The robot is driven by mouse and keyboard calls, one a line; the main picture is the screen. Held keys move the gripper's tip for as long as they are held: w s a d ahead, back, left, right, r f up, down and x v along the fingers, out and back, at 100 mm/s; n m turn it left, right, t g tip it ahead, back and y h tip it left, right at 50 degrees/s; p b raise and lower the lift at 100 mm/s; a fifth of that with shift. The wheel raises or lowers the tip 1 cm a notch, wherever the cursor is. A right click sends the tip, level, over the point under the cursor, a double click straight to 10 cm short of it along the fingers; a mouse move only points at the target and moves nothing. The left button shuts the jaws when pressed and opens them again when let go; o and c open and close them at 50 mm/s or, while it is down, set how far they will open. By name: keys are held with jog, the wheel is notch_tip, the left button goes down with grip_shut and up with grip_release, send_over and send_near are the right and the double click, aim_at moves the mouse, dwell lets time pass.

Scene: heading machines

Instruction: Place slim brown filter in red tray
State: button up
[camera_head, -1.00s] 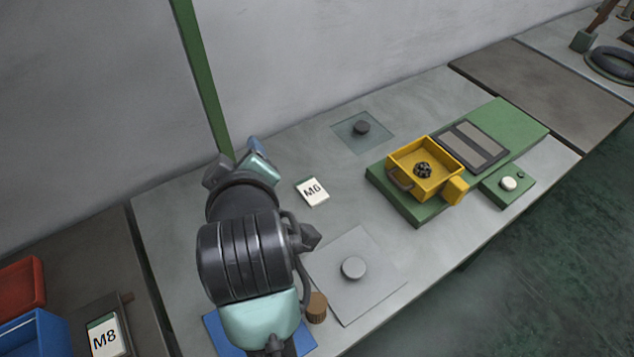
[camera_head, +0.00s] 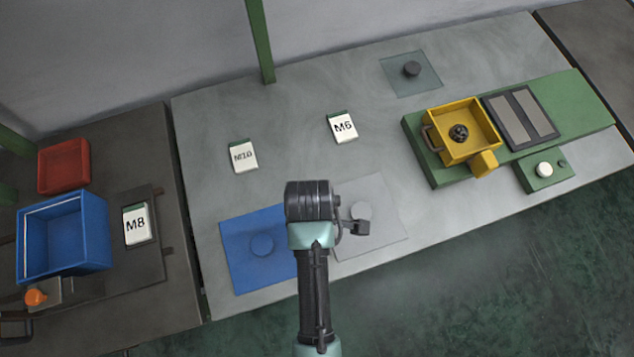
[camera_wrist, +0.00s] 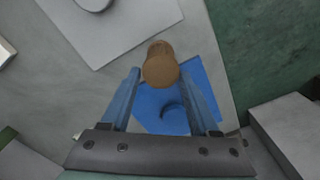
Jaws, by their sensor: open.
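The slim brown filter (camera_wrist: 160,70) is a small brown cylinder in the wrist view, with its round top facing the camera. It stands near the edge of the blue mat (camera_head: 237,243). In the head view it is hidden behind my arm. My gripper (camera_wrist: 159,72) is open, its two blue fingers pointing toward the filter, which appears between the fingertips. I cannot tell whether the tips are around it or still above it. The red tray (camera_head: 64,166) is at the far left of the head view, on the dark table behind the blue bin.
The blue bin (camera_head: 64,235) and M8 card (camera_head: 136,225) are on the left table. M10 (camera_head: 243,156) and M6 (camera_head: 342,127) cards lie on the grey bench. A yellow box (camera_head: 462,133) sits on a green base at right.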

jog(key=shift+s+d+f+p, duration=0.1)
jog(key=shift+d+f+p, duration=0.1)
jog(key=shift+f, duration=1.15)
jog(key=shift+s+d+f+p, duration=0.1)
jog(key=shift+d+f+p, duration=0.1)
jog(key=shift+f, duration=1.1)
grip_shut()
